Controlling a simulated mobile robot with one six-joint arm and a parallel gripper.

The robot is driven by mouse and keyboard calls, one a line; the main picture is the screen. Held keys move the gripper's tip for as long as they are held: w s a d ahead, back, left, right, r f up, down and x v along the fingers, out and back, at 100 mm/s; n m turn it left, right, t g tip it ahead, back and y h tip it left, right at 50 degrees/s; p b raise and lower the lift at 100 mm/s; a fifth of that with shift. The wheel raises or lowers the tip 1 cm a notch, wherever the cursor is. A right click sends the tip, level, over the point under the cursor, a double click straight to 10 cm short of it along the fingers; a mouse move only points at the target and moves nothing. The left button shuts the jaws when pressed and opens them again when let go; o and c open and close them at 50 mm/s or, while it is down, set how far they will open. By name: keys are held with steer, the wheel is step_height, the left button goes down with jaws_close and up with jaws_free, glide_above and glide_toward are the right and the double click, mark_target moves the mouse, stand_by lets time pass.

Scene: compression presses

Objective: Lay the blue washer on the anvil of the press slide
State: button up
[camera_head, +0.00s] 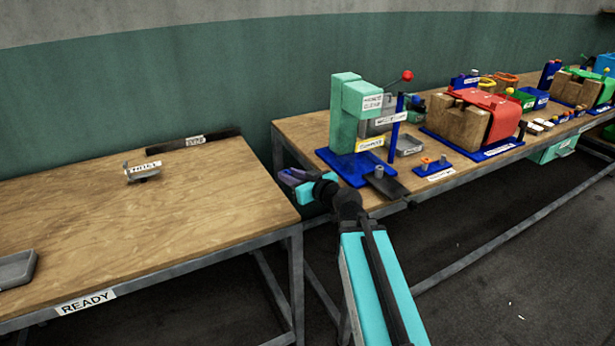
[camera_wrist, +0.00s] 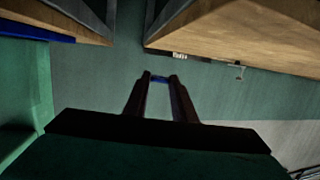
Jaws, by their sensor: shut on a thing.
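My gripper (camera_head: 289,176) is in the gap between the two benches, left of the press. In the wrist view its fingers (camera_wrist: 160,80) are shut on a small blue thing, which looks like the blue washer (camera_wrist: 160,77); its shape is hard to make out. The green press (camera_head: 348,112) stands on a blue base (camera_head: 345,165) at the near left end of the right bench. Its dark slide (camera_head: 390,188) sticks out to the front. A small grey post, apparently the anvil (camera_head: 379,172), stands on the slide. I see nothing on top of it.
A grey tray (camera_head: 410,152) and a blue rack (camera_head: 428,171) with orange pieces stand right of the press. A red-and-wood press (camera_head: 465,120) is farther right. The left bench (camera_head: 90,220) is mostly bare, with a small labelled stand (camera_head: 142,172).

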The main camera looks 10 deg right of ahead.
step_height(320, 180, up, 8)
steer(key=w+d+m+t+h, duration=0.1)
steer(key=d+m+h, duration=0.1)
steer(key=m+h, duration=0.2)
steer(key=shift+w+d+f+m+t+h, duration=0.15)
steer(key=shift+w+d+m+t+h, duration=0.2)
steer(key=shift+h, duration=0.85)
steer(key=shift+s, duration=0.15)
